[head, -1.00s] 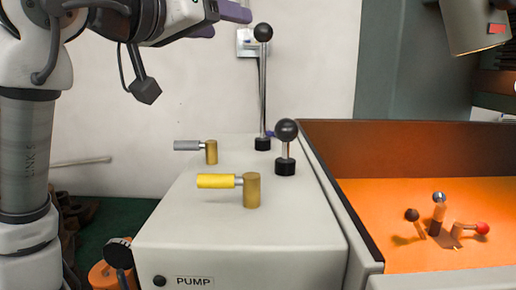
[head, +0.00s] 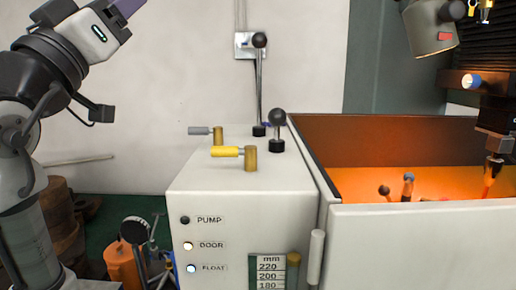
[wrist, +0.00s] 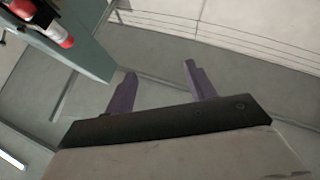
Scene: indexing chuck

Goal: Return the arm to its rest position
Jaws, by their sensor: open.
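My gripper shows in the head view at the upper left, raised well above the floor and left of the white cabinet; its purple finger (head: 128,8) points up and right and is partly cut off by the top edge. In the wrist view my gripper (wrist: 158,78) has two purple fingers spread apart with nothing between them. It touches nothing in either view. My arm stands at the left of the head view.
The white cabinet (head: 245,205) carries a yellow-handled lever (head: 227,151), a grey-handled lever (head: 201,131) and two black-knobbed levers. An orange-lit bay (head: 355,182) with small knobs lies to the right. An orange container (head: 120,262) stands on the floor at lower left.

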